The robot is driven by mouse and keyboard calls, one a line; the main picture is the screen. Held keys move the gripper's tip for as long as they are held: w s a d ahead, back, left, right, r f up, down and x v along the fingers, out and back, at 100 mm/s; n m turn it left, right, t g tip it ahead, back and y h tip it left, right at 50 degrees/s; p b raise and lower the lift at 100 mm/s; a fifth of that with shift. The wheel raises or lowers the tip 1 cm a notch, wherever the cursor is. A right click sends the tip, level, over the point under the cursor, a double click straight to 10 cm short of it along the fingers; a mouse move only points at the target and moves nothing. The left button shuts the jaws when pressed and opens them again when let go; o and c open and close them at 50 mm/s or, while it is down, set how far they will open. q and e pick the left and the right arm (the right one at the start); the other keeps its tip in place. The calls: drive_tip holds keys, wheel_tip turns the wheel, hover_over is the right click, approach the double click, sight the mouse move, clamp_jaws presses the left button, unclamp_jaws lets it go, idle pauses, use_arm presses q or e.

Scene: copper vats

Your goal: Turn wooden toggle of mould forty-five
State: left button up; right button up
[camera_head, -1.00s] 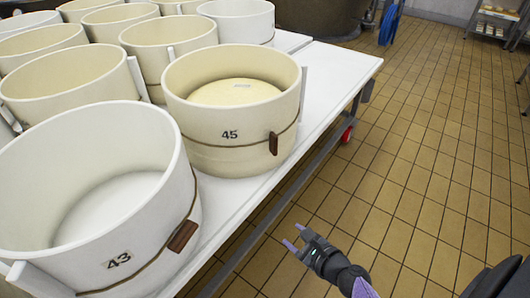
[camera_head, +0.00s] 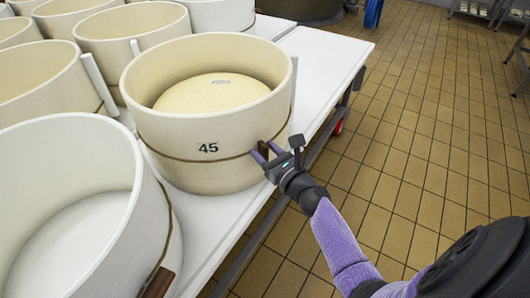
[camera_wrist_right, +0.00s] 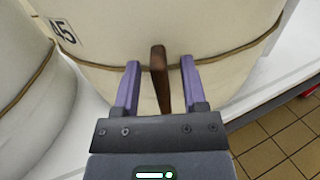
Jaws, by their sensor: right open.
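Mould forty-five (camera_head: 208,175) is a cream round mould with the label 45, standing on the white table. A pale cheese (camera_head: 217,95) lies inside it. A brown cord runs around its wall. Its wooden toggle (camera_head: 263,152) is a dark brown upright block on the cord; in the right wrist view the toggle (camera_wrist_right: 160,78) stands between my two purple fingers. My right gripper (camera_head: 268,154) is open around the toggle, with a gap showing on both sides in the right wrist view (camera_wrist_right: 160,88). My left gripper is not in view.
The mould numbered 43 in the earlier view (camera_head: 70,220) stands at the near left with its own toggle (camera_head: 158,284). Several more moulds crowd behind. The white table (camera_head: 325,50) has bare room to the right, and tiled floor (camera_head: 410,130) lies beyond its edge.

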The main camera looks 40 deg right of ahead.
drive_tip(key=shift+c, duration=0.7)
clamp_jaws()
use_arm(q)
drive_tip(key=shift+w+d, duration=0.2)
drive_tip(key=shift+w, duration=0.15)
